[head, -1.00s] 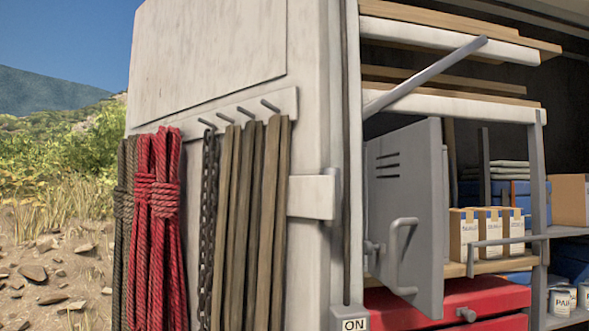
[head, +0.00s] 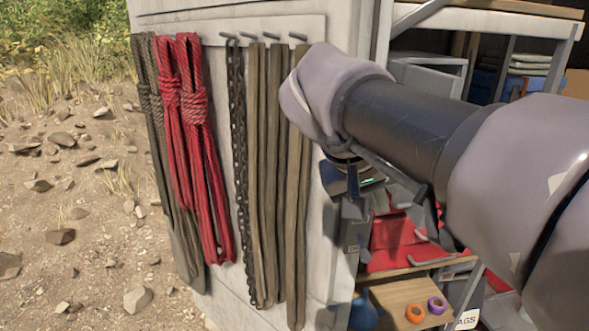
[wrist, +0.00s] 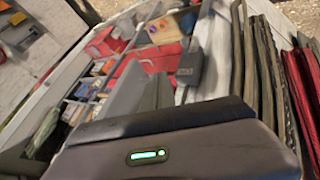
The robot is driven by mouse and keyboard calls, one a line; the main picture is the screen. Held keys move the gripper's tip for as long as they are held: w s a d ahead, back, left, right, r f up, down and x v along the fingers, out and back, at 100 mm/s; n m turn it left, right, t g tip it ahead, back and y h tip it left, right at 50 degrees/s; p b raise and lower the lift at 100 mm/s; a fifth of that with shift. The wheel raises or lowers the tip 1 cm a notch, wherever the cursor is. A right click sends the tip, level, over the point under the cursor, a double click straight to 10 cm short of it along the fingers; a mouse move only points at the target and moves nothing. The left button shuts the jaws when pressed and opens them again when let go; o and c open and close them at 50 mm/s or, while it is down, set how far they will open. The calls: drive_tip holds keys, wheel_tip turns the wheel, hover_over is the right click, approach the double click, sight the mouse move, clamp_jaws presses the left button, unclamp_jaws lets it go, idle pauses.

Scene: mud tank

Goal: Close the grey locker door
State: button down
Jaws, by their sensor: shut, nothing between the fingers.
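The grey locker (head: 428,72) shows at the top right of the head view, partly behind my arm. Its door is mostly hidden there by my arm. In the wrist view a plain grey panel (wrist: 124,99), which looks like the open door, stands edge-on near the middle. My gripper (head: 362,205) points down and away beside the white corner post, near the door's side of the shelving. It is shut and empty. A dark finger (wrist: 156,92) shows close beside the grey panel in the wrist view; I cannot tell whether they touch.
Red rope (head: 190,130), a chain (head: 237,150) and brown straps (head: 275,170) hang on the white wall left of my gripper. Red boxes (head: 395,262) sit below it. An orange tape roll (head: 415,313) lies on a lower shelf. The ground at left is open and stony.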

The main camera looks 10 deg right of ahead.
drive_tip(key=shift+w+d+f+b, duration=0.4)
drive_tip(key=shift+d+f, duration=0.3)
drive_tip(key=shift+d, duration=0.5)
drive_tip(key=shift+w+d+f+b, duration=0.25)
drive_tip(key=shift+d+f+b, duration=0.4)
drive_tip(key=shift+d, duration=0.5)
drive_tip(key=shift+w+d+f+b, duration=0.35)
drive_tip(key=shift+d+f, duration=0.45)
drive_tip(key=shift+d, duration=0.4)
